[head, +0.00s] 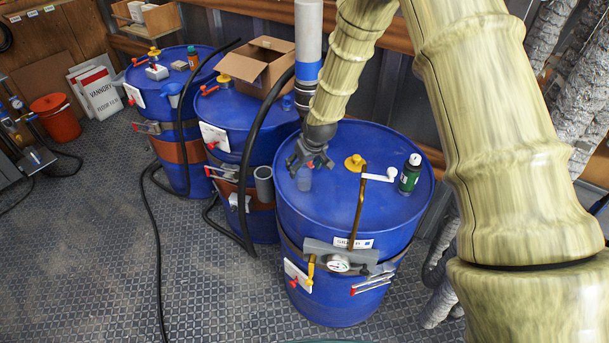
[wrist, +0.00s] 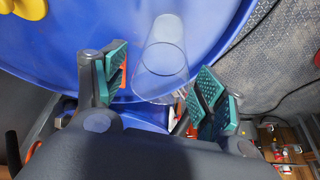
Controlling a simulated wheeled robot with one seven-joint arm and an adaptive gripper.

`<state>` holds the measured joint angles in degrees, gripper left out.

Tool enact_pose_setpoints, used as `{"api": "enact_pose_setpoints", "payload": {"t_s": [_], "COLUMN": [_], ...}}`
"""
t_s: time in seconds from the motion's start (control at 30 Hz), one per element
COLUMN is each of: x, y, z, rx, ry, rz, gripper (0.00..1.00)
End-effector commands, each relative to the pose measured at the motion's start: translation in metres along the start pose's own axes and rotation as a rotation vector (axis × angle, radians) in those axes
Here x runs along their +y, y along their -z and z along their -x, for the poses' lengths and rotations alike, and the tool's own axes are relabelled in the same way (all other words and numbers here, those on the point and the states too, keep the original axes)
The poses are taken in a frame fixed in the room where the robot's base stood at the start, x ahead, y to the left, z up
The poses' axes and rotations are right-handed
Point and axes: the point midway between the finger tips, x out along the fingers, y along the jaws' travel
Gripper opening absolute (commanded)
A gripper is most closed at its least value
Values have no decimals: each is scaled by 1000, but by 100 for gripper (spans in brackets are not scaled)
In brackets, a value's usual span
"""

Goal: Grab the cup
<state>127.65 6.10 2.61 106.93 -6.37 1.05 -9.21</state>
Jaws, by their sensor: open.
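A clear see-through cup (head: 305,181) stands on the lid of the nearest blue barrel (head: 340,215), near the left side of its top. In the wrist view the cup (wrist: 163,55) shows between and a little beyond the two fingers, with blue lid behind it. My gripper (head: 308,165) is just above the cup in the head view and partly covers it. In the wrist view my gripper (wrist: 163,86) is open, with its green ridged pads apart on either side of the cup. No contact with the cup is visible.
On the same lid are a yellow cap (head: 355,162), a crank handle (head: 377,176) and a green bottle (head: 410,174). Two more blue barrels (head: 180,118) stand to the left, one carrying an open cardboard box (head: 256,68). A black hose (head: 253,150) runs down between the barrels.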

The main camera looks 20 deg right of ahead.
Motion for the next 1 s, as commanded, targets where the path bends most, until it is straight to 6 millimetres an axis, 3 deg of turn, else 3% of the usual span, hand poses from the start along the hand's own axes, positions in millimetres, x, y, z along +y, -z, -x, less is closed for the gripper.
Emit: {"api": "enact_pose_setpoints", "payload": {"t_s": [0.17,0.43,1.0], "x": [0,0,0], "y": [0,0,4], "z": [0,0,10], "rx": [0,0,1], "ry": [0,0,0], "rz": [0,0,0], "gripper": [71,24,24]}}
